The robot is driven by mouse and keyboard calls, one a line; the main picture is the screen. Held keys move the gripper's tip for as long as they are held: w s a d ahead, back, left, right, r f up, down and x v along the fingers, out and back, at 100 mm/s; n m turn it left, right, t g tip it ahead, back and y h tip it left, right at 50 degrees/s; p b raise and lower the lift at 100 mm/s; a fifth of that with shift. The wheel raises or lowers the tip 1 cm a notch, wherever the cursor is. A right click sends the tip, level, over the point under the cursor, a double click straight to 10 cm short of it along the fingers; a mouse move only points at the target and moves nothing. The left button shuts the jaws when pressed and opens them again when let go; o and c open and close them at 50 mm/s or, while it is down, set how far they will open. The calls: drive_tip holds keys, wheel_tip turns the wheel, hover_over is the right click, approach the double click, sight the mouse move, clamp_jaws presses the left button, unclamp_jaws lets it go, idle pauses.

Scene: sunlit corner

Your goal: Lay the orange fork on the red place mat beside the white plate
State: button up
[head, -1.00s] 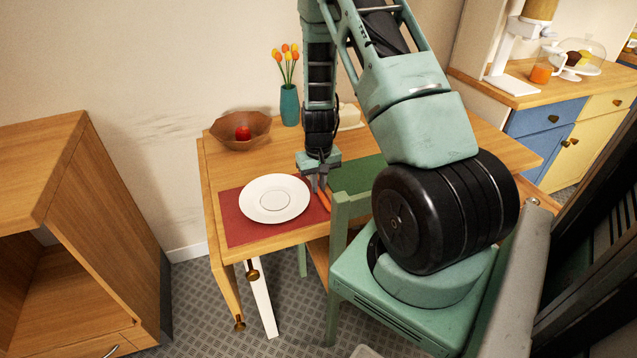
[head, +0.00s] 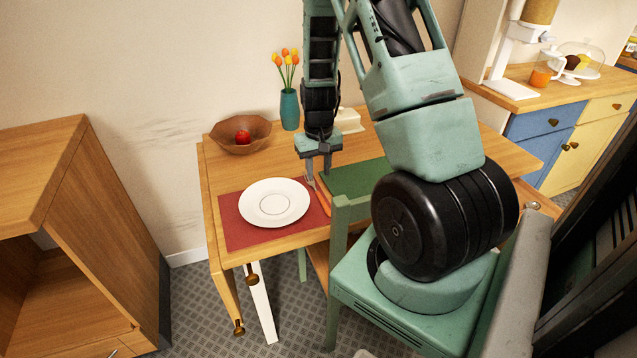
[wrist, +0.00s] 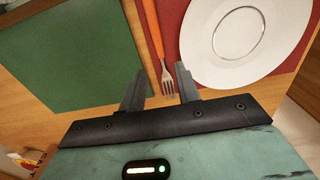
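The orange fork (head: 323,201) lies along the right edge of the red place mat (head: 236,226), beside the white plate (head: 273,202). In the wrist view the fork (wrist: 154,32) has an orange handle and metal tines. The mat (wrist: 172,22) shows between it and the plate (wrist: 238,40). I cannot tell how much of the fork rests on the mat rather than on bare wood. My gripper (head: 318,173) is above the tine end, fingers apart and empty. In the wrist view the gripper's fingers (wrist: 160,70) stand either side of the tines without touching them.
A green mat (head: 352,179) lies to the right on the wooden table (head: 222,177). A wooden bowl with a red fruit (head: 242,137), a teal vase of tulips (head: 290,108) and a pale dish (head: 348,120) stand behind.

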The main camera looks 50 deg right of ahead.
wheel_tip(320, 180, up, 6)
drive_tip(key=f, duration=0.1)
drive_tip(key=a+r+n+y, duration=0.1)
drive_tip(key=a+r+n, duration=0.25)
drive_tip(key=a, duration=0.85)
drive_tip(key=a+r+n, duration=0.3)
drive_tip(key=a+r, duration=0.1)
drive_tip(key=a, duration=0.9)
drive_tip(key=s+a+r+n, duration=0.2)
drive_tip(key=s+a+n, duration=0.1)
drive_tip(key=s+a, duration=0.4)
drive_tip(key=s+a+r+n, duration=0.2)
drive_tip(key=s+a+n, duration=0.2)
drive_tip(key=s+a, duration=0.4)
drive_tip(key=shift+s+a+r, duration=0.3)
drive_tip(key=shift+s+r, duration=0.05)
drive_tip(key=shift+s, duration=0.7)
